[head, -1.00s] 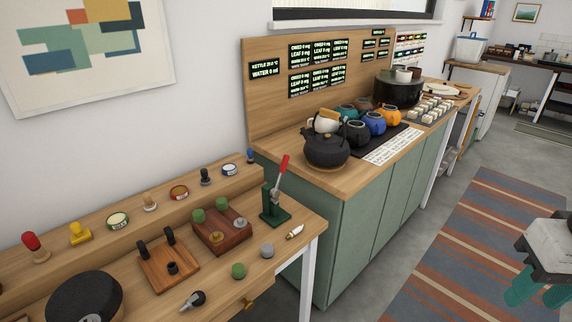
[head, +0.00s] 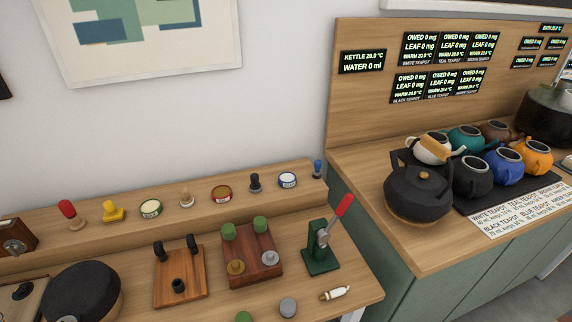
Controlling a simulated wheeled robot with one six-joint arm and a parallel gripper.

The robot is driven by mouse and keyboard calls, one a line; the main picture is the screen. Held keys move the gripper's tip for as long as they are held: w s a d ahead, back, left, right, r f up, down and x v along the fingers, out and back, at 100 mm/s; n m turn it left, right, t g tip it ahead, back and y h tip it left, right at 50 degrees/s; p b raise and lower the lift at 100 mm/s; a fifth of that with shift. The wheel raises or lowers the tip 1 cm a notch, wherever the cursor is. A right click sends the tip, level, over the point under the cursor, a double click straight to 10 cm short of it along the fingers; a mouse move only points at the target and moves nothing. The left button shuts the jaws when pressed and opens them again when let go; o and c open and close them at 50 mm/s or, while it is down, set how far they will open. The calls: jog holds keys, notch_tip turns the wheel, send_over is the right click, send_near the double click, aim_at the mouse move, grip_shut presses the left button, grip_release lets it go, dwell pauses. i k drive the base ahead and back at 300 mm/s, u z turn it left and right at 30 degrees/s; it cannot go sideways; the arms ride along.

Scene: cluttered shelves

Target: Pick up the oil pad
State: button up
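I cannot tell for sure which thing is the oil pad. Several small items stand on the raised back ledge of the wooden bench (head: 80,250). Among them are round tins: a green-rimmed one (head: 150,208), a red-brown one (head: 221,194) and a blue-rimmed one (head: 288,179). Their small labels are not readable. A large black round thing (head: 82,291) lies at the bench's front left. My gripper is not in view now.
A red-handled green press (head: 321,247) and a dark wooden block with green knobs (head: 252,253) stand on the bench. A black kettle (head: 418,194) and several teapots occupy the counter at right. A panelled wall stands behind the counter.

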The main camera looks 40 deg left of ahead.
aim_at(255, 187)
jog(key=i, duration=0.45)
jog(key=u, duration=2)
jog(key=i, duration=0.5)
